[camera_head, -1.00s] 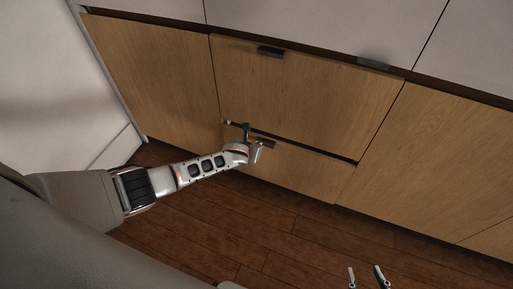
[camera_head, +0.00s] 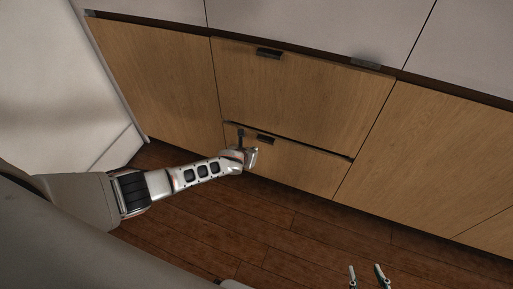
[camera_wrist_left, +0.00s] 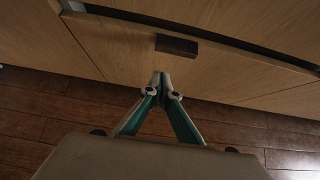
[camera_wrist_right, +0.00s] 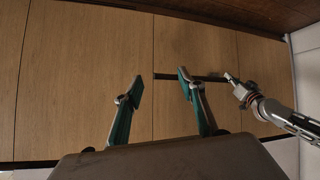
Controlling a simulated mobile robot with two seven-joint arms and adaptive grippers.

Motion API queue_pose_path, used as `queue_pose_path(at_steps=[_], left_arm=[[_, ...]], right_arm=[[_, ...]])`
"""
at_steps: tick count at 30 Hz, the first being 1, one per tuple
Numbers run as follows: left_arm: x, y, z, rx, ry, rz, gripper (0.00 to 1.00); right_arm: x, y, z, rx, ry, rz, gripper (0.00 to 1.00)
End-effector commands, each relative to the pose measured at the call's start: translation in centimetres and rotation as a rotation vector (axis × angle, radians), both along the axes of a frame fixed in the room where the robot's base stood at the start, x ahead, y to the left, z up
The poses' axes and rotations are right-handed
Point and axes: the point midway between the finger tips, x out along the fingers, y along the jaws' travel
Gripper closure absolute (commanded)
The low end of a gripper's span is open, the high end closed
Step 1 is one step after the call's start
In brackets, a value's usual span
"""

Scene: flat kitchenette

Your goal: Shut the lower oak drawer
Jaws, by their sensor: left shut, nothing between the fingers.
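The lower oak drawer (camera_head: 305,167) is under a larger oak drawer front in the head view. A thin dark gap shows along its top edge, so it stands slightly open. Its dark handle (camera_head: 265,139) is near the top of the front, and the handle also shows in the left wrist view (camera_wrist_left: 177,46). My left gripper (camera_head: 240,131) is shut and empty, with its tips (camera_wrist_left: 160,78) at the drawer front beside the handle; I cannot tell whether they touch. My right gripper (camera_head: 366,269) is open and empty, away from the drawer; its spread fingers show in the right wrist view (camera_wrist_right: 160,80).
The upper oak drawer (camera_head: 300,95) looks closed, with a dark handle (camera_head: 270,53). Oak panels (camera_head: 160,75) flank the drawers. A pale wall or side panel (camera_head: 40,70) stands at the left. The wooden floor (camera_head: 230,225) before the cabinets is clear.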

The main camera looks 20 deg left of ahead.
Motion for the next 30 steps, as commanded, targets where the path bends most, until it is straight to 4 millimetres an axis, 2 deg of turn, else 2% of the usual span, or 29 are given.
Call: queue_pose_path(at_steps=[1,5,9,12,18,26,28,30], left_arm=[[-0.2,-0.2,2.3,-0.003,-0.015,-0.003,1.0],[-2.2,-0.1,4.0,-0.003,-0.014,-0.003,1.0],[-4.2,0.0,5.4,-0.003,-0.011,-0.003,1.0],[-5.4,0.0,6.1,-0.002,-0.008,-0.002,1.0],[-6.7,0.0,6.7,-0.003,-0.004,-0.002,1.0],[-7.0,0.0,6.6,-0.004,-0.002,0.0,1.0],[-7.5,-0.6,6.4,-0.032,0.004,0.01,1.0],[-8.8,-2.0,5.9,-0.106,0.017,0.043,1.0]], right_arm=[[0.0,-0.2,1.0,-0.004,-0.005,-0.002,0.6],[-0.7,-0.4,1.3,0.001,0.01,-0.005,0.6],[-0.2,0.2,2.9,0.025,-0.006,-0.009,0.6],[-0.3,0.5,3.2,0.037,-0.003,-0.01,0.6],[-0.8,1.1,3.1,0.051,0.012,-0.009,0.6],[-1.4,1.1,2.5,0.051,0.024,-0.009,0.6],[-1.3,1.1,2.6,0.05,0.024,-0.01,0.6],[-1.2,1.0,2.7,0.049,0.021,-0.011,0.6]])
